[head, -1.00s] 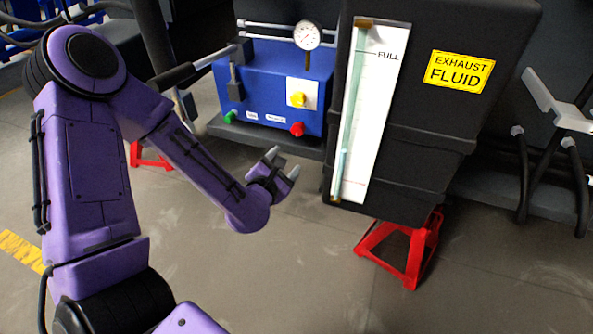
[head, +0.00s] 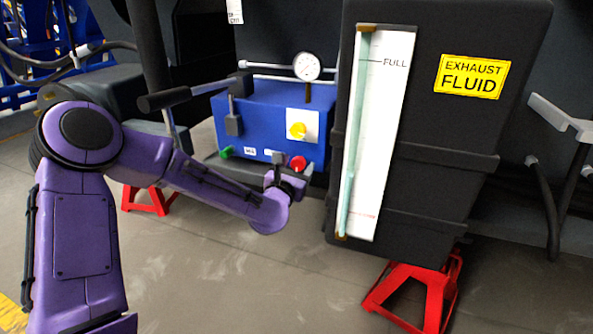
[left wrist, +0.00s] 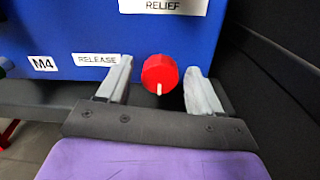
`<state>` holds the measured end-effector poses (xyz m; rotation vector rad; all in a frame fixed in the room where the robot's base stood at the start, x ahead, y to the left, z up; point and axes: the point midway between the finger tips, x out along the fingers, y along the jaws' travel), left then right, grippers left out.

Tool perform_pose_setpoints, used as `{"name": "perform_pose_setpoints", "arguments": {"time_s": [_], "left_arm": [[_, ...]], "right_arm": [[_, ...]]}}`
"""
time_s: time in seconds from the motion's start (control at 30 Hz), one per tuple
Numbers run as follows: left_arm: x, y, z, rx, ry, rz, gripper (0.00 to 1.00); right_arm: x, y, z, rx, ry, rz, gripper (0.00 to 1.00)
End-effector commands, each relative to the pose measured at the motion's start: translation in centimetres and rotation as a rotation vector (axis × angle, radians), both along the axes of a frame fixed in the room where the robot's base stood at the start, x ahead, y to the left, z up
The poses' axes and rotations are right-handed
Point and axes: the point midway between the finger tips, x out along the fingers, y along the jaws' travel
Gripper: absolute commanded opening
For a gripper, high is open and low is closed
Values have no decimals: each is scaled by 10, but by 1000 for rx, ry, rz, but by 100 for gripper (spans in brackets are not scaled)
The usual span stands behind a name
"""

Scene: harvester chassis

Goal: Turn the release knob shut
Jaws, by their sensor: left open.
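The red release knob (head: 298,163) is on the lower right of the blue box's front face (head: 262,125). In the left wrist view the red knob (left wrist: 160,74) has a white pointer line facing down, and a RELEASE label (left wrist: 97,59) is to its left. My left gripper (head: 290,172) is open just in front of the knob. In the left wrist view its two fingers (left wrist: 157,88) stand on either side of the knob, with gaps visible on both sides. Whether the fingertips reach the knob's depth is hard to tell. My right gripper is not in view.
The black exhaust fluid tank (head: 425,130) stands close to the right of the blue box, near the gripper. A yellow knob (head: 297,130), a green knob (head: 226,152) and a dial gauge (head: 307,66) are also on the box. Red stands (head: 148,200) are on the floor.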

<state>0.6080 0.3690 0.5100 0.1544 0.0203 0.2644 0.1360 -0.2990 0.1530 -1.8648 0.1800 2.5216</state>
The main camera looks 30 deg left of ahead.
Motion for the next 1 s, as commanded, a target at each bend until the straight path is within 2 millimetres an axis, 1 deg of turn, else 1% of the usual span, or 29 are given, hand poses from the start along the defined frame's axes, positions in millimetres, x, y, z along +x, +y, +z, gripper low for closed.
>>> {"name": "perform_pose_setpoints", "arguments": {"time_s": [0.13,0.17,0.2,0.27,0.3,0.33,0.67,0.87,1.0], "left_arm": [[0,0,0,1,0,0,65],[0,0,0,1,0,0,62],[0,0,0,1,0,0,49],[0,0,0,1,0,0,29],[0,0,0,1,0,0,16],[0,0,0,1,0,0,9],[-1,0,0,33,10,0,9],[-1,0,1,135,34,0,9],[-1,1,2,245,62,0,9]], "right_arm": [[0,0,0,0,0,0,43],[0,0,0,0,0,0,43],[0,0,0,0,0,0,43],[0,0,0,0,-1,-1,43],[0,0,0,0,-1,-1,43],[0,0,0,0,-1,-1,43],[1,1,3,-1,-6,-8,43],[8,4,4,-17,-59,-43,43],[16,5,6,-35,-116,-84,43]]}}
